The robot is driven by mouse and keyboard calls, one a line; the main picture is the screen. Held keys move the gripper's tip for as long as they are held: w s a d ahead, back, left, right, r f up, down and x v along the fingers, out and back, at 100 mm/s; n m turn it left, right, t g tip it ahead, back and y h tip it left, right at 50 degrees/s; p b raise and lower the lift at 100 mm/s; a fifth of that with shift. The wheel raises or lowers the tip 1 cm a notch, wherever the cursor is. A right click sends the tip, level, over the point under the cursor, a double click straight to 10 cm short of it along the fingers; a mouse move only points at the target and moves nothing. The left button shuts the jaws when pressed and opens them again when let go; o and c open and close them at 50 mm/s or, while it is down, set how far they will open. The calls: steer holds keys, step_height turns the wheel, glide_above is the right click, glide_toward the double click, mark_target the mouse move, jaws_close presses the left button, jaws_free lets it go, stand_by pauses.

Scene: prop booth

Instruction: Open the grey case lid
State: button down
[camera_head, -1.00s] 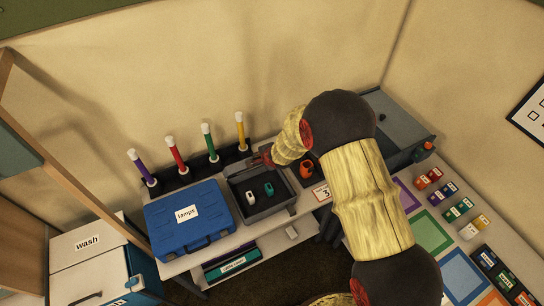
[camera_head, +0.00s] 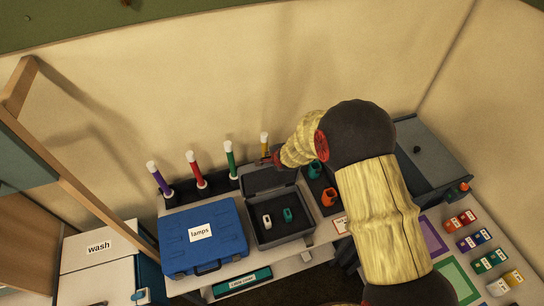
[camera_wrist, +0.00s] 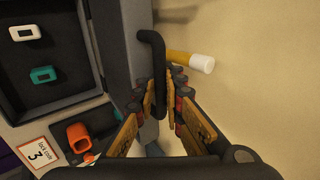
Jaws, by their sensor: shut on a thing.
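The grey case (camera_head: 288,243) stands on the bench with its lid (camera_head: 264,181) raised along the back edge, so its dark inside is exposed. A white piece (camera_head: 267,221) and a teal piece (camera_head: 288,215) lie inside. In the wrist view the lid (camera_wrist: 118,50) shows as a grey band beside the open case. My gripper (camera_head: 272,158) is behind the lid's top edge, partly hidden by my arm in the head view. In the wrist view my gripper (camera_wrist: 163,100) has its fingers closed around the black bent lid handle (camera_wrist: 150,45).
A blue "lamps" case (camera_head: 203,236) stands left of the grey case. Purple, red, green and yellow (camera_head: 264,143) white-tipped sticks stand behind; the yellow one is close to my gripper. An orange holder (camera_head: 329,196) stands to the right.

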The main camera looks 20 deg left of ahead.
steer(key=shift+w+a+r, duration=0.1)
steer(key=shift+w+r, duration=0.1)
steer(key=shift+r, duration=0.1)
steer(key=c, duration=2.2)
jaws_free()
steer(key=shift+s, duration=0.1)
steer(key=shift+s+f, duration=0.15)
steer(key=shift+f, duration=0.1)
steer(key=v, duration=1.2)
